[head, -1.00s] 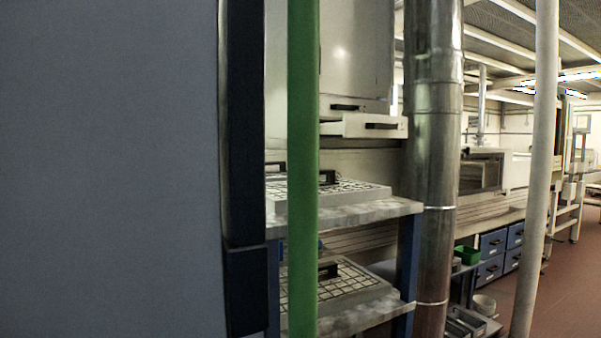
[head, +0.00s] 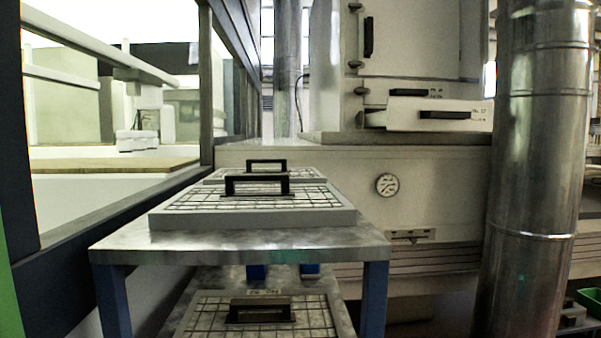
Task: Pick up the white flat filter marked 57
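A white flat filter (head: 400,120) with a black handle sticks out of a slot in the pale cabinet at the upper right of the head view. A small label at its right end seems to read 57, but it is tiny. Another white flat front with a dark handle sits just above it, its label too small to read. Grid-faced flat filters (head: 180,216) with black handles lie on the metal shelf at centre, and another grid-faced one (head: 313,316) lies on the shelf below. Neither of my grippers is in view.
A metal-topped rack (head: 240,242) with blue legs stands in front of the cabinet. A thick shiny metal duct (head: 535,190) rises at the right. A dark-framed glazed enclosure (head: 60,240) flanks the left. A round gauge (head: 387,185) is on the cabinet's lower front.

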